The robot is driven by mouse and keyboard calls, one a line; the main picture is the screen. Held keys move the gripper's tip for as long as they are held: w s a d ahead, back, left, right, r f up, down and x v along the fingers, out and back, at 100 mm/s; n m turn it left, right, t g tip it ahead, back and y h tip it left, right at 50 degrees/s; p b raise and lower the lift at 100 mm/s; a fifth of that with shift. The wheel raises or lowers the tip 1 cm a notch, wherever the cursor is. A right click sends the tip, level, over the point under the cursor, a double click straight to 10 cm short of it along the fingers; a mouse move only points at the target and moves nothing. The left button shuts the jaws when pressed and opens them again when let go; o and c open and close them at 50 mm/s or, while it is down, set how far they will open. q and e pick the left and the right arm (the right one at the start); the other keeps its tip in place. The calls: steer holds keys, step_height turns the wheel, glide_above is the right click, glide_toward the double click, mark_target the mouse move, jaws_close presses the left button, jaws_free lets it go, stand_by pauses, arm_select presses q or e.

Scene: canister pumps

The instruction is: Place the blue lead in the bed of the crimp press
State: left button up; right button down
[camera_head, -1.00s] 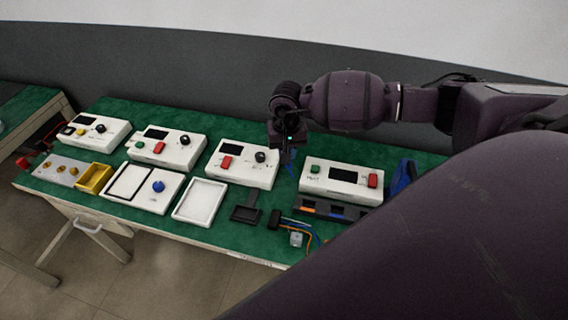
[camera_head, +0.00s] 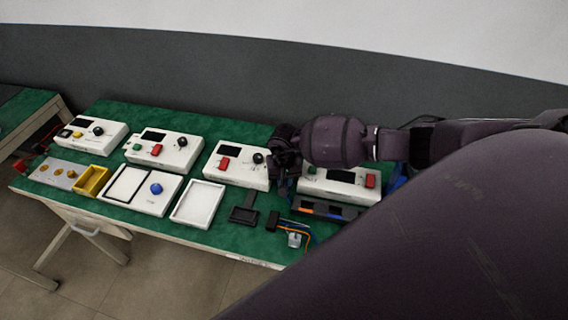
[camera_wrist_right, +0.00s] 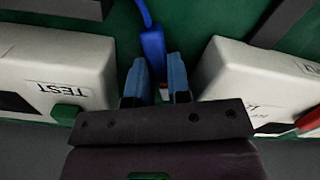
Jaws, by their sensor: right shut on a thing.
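The blue lead (camera_wrist_right: 153,45) shows in the right wrist view. Its thick blue end lies between the fingers of my right gripper (camera_wrist_right: 157,82), which is shut on it. A thinner blue strand runs up from it past the picture's top. In the head view my right gripper (camera_head: 284,186) is low over the mat, in the gap between two white boxes. The lead is mostly hidden there. No crimp press label is readable. A black flat plate with a narrow stem (camera_head: 243,214) lies left of the gripper; I cannot tell if it is the press bed. My left gripper is not in view.
A white box labelled TEST (camera_wrist_right: 60,75) and a white box with a red button (camera_head: 232,165) flank the gripper closely. A black rack (camera_head: 325,209) with orange and blue parts and loose wires (camera_head: 292,227) lie in front.

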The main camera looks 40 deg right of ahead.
steer(key=shift+f, duration=0.2)
steer(key=c, duration=1.3)
jaws_free()
steer(key=shift+c, duration=0.2)
steer(key=shift+r, duration=0.1)
